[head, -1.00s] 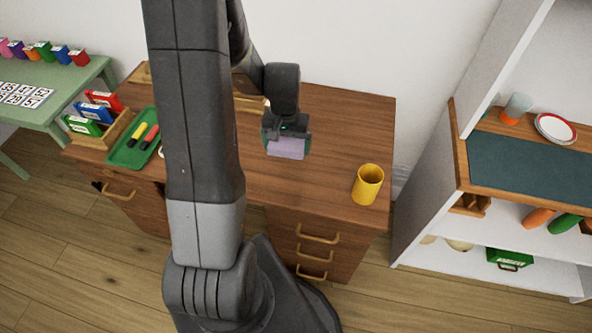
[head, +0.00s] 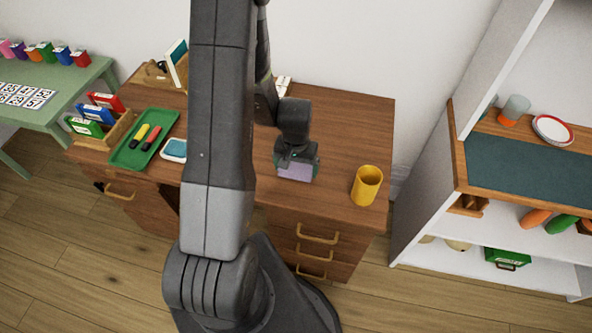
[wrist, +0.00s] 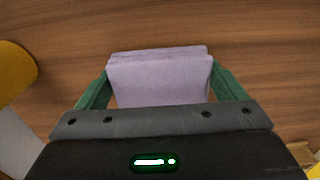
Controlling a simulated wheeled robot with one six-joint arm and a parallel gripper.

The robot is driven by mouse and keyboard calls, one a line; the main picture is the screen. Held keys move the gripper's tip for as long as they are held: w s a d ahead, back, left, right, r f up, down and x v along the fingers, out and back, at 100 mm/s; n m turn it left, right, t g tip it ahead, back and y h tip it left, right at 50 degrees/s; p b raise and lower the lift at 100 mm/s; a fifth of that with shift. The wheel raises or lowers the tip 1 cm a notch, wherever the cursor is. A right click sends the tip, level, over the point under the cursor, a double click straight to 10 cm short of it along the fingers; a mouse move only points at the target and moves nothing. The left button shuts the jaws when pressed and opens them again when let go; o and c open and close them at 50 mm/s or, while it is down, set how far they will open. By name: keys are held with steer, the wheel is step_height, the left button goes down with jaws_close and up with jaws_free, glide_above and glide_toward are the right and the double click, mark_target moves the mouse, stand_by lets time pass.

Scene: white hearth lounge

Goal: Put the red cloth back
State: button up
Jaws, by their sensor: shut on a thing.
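My gripper (head: 297,160) is shut on a folded lilac cloth (head: 294,173) above the brown wooden desk (head: 340,125). In the wrist view the lilac cloth (wrist: 158,78) sits between the two green fingers of my gripper (wrist: 160,86), with wood grain behind it. The cloth looks lilac, not red. I see no red cloth in any view. My arm hides part of the desk.
A yellow cup (head: 367,185) stands right of my gripper. A green tray (head: 120,156) with two markers and a wooden box (head: 92,142) of coloured packs are at the desk's left. A white shelf (head: 428,200) stands at the right, beyond a gap.

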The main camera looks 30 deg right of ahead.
mark_target(296, 167)
steer(key=shift+f, duration=1.15)
steer(key=shift+f, duration=0.15)
steer(key=o, duration=0.7)
steer(key=shift+o, duration=0.2)
steer(key=shift+r, duration=0.3)
step_height(296, 167, up, 12)
steer(key=shift+f+b, duration=0.15)
steer(key=shift+b, duration=0.3)
